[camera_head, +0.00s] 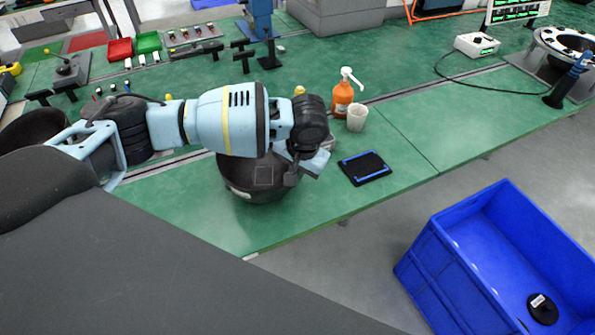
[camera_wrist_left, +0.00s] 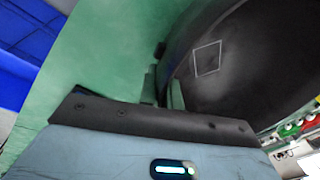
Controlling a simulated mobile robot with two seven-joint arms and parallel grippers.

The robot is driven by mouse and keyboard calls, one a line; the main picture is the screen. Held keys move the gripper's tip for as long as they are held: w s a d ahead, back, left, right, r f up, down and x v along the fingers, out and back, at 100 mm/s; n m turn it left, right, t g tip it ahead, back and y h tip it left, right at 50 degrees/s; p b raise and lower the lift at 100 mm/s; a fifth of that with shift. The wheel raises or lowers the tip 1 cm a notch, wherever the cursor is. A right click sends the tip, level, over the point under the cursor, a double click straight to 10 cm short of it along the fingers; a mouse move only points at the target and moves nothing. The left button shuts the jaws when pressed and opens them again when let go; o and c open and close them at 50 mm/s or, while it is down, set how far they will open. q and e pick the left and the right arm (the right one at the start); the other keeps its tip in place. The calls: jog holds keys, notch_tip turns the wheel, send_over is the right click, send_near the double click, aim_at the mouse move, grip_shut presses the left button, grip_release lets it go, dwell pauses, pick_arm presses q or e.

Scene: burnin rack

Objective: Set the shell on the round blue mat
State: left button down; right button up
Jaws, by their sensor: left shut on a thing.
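The shell, a large dark bowl-like piece (camera_head: 250,187) with a pale square outline on its side, is at the near part of the green bench in the head view. My left gripper (camera_head: 293,178) is shut on the shell at its right side. In the left wrist view the shell (camera_wrist_left: 255,60) fills the upper right, with the left gripper (camera_wrist_left: 163,88) against its edge. I cannot tell whether the shell rests on the bench or is just above it. I see no round blue mat; my arm and the shell hide part of the bench. My right gripper is not in view.
A black rectangular pad with blue strips (camera_head: 365,168), an orange pump bottle (camera_head: 342,98) and a white cup (camera_head: 356,118) stand right of the shell. A blue crate (camera_head: 430,262) stands off the bench's front. Another dark round piece (camera_head: 30,126) is at far left.

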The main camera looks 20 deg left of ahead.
pick_arm(q)
jog(key=shift+f, duration=0.1)
jog(key=c, duration=1.6)
grip_release()
jog(key=shift+f, duration=0.1)
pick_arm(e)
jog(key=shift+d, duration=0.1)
